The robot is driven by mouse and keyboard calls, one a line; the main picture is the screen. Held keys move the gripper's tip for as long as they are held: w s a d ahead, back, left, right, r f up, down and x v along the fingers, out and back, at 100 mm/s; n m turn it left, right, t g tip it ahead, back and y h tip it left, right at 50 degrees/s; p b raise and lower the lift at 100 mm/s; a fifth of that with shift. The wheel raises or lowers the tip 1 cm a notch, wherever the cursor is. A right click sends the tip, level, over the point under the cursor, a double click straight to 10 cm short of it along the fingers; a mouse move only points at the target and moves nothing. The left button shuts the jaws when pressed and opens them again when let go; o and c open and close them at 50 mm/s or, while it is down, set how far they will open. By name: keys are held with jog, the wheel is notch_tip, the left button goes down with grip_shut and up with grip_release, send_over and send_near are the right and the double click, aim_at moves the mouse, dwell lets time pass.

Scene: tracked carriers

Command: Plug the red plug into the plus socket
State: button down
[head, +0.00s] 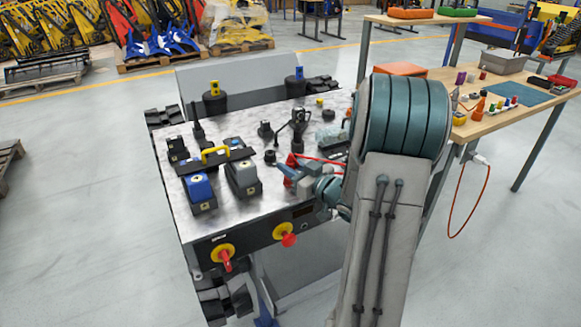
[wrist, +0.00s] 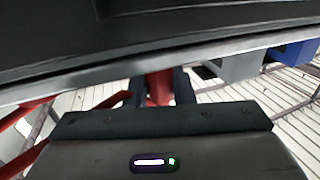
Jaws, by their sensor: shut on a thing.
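My gripper (wrist: 160,92) is shut on the red plug (wrist: 160,86), which shows between the two dark fingers in the wrist view. The far end of the plug is hidden at the edge of a dark panel (wrist: 180,35) above it. In the head view my wrist reaches in from the right, low over the right front of the metal-topped carrier (head: 228,225), with red parts at its tip. I cannot make out the plus socket in either view, nor whether the plug touches anything.
On the carrier stand a blue box (head: 200,190), a grey box (head: 243,177), a yellow handle (head: 215,153) and black posts with levers. Two red knobs, the left one (head: 226,260) and the right one (head: 289,240), stick out of its front. A wooden workbench (head: 490,122) stands at right.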

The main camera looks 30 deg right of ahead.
jog(key=shift+f+b, duration=0.3)
jog(key=shift+b, duration=0.1)
dwell(0.5)
jog(key=c, duration=1.1)
grip_release()
jog(key=shift+c, duration=0.2)
jog(key=shift+s+d, duration=0.1)
jog(key=shift+s, duration=0.05)
jog(key=v, duration=1.4)
jog(key=w+a+r+m+g+h+p, duration=0.3)
jog(key=w+r+g+h+p, duration=0.25)
jog(key=r+h+p, duration=0.4)
jog(key=s+a+r+g+y+p, duration=0.2)
jog(key=s+a+r+g+p, duration=0.1)
jog(key=s+a, duration=0.5)
jog(key=s+a+r+m+g+y+p, duration=0.1)
jog(key=s+a+r+g+p, duration=0.3)
jog(key=s+a, duration=0.5)
jog(key=shift+a+r+g+y, duration=0.25)
jog(key=shift+r+g+y, duration=0.1)
jog(key=shift+g, duration=0.5)
